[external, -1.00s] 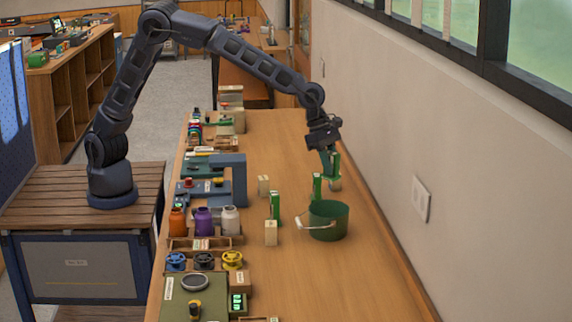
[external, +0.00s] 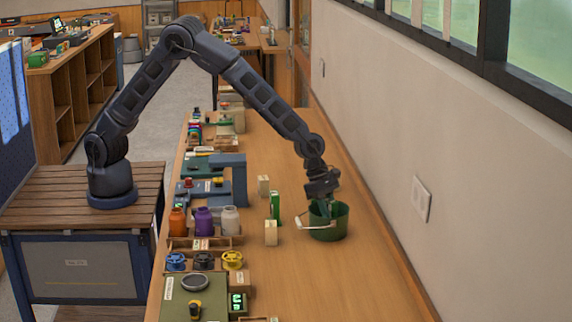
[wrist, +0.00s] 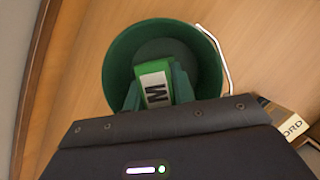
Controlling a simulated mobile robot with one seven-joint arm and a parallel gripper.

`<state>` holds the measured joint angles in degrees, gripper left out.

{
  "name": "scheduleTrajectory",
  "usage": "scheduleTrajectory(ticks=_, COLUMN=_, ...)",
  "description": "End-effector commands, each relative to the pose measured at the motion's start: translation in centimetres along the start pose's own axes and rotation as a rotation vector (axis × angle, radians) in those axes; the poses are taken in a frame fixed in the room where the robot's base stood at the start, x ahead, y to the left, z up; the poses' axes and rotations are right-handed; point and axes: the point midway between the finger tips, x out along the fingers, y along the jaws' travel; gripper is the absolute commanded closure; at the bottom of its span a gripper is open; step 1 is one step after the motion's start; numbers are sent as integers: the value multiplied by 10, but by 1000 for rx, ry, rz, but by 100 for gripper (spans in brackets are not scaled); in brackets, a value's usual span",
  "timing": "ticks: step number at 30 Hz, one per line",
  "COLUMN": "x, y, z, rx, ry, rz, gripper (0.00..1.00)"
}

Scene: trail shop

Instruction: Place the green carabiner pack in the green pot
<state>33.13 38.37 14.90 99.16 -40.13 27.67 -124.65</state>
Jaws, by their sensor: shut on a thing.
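The green pot (external: 342,229) stands on the wooden bench near the wall, its wire handle hanging to the left. The wrist view looks down into its open round mouth (wrist: 205,52). My gripper (external: 326,212) is at the pot's mouth, fingers pointing down and partly hidden by the rim. It is shut on the green carabiner pack (wrist: 152,73), which has a white label with a dark letter. In the wrist view the pack lies within the outline of the pot. I cannot tell whether it touches the pot's floor.
Another upright green item (external: 275,206) stands left of the pot, near small pale blocks (external: 271,233). Several bottles (external: 203,221) and spools (external: 232,260) line the bench's left side. The bench in front of the pot is clear.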

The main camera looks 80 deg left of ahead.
Motion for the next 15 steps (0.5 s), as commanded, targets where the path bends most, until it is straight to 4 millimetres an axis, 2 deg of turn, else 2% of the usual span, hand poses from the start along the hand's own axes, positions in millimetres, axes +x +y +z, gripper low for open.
scheduleTrajectory(ticks=5, x=22, y=0, z=-9, rx=-1, ry=1, rz=-1, gripper=100)
scheduleTrajectory(ticks=15, x=25, y=0, z=-10, rx=0, ry=0, rz=0, gripper=100)
